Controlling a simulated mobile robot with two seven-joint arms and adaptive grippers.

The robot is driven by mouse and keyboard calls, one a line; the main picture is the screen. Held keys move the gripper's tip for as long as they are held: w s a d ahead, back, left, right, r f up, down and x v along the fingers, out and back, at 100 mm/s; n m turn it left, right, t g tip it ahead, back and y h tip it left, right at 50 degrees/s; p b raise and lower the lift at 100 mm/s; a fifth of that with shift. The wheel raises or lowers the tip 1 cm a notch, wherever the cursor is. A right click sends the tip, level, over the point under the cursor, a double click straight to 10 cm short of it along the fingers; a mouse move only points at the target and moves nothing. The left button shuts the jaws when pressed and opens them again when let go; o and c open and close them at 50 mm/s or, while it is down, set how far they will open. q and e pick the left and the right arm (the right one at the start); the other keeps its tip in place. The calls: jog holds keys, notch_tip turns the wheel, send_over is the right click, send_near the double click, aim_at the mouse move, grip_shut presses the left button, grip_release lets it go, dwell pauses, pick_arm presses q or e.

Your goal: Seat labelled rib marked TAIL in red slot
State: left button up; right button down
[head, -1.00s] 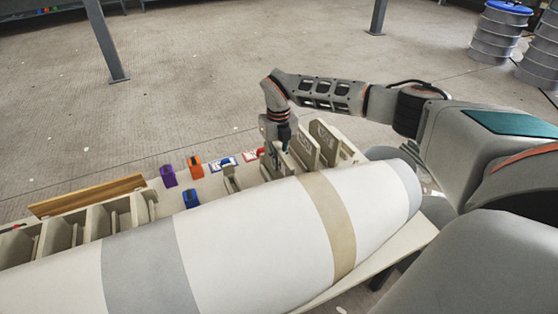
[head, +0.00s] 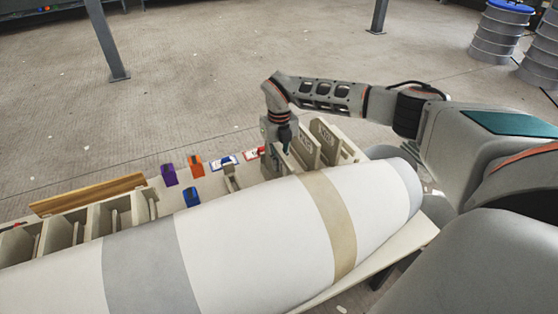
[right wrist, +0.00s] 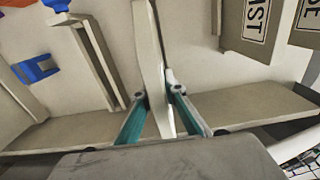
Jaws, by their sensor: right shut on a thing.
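My right gripper (head: 286,148) points down beside the two standing labelled ribs, behind the long white mould. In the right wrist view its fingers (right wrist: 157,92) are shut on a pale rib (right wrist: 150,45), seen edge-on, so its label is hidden. I cannot tell whether the rib's lower edge is seated. A red piece (head: 251,154) lies just left of the gripper in the head view; the red slot itself is not clear. A rib with a label ending in "AST" (right wrist: 257,22) stands to the right of the held one. My left gripper is out of view.
Another labelled rib (head: 326,142) stands further right. Purple (head: 169,175), orange (head: 195,166) and blue (head: 192,197) pieces sit along the bench. The white mould (head: 250,235) fills the front. A wooden strip (head: 88,195) lies at left. An upright slotted holder (right wrist: 90,60) stands left of the held rib.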

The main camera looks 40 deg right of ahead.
aim_at(279, 149)
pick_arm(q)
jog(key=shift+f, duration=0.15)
pick_arm(e)
jog(key=shift+f, duration=0.75)
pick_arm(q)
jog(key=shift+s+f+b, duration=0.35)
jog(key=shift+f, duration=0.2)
pick_arm(e)
jog(key=shift+f, duration=1.25)
jog(key=c, duration=2)
grip_release()
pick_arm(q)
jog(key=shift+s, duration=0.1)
pick_arm(e)
notch_tip(279, 149, up, 12)
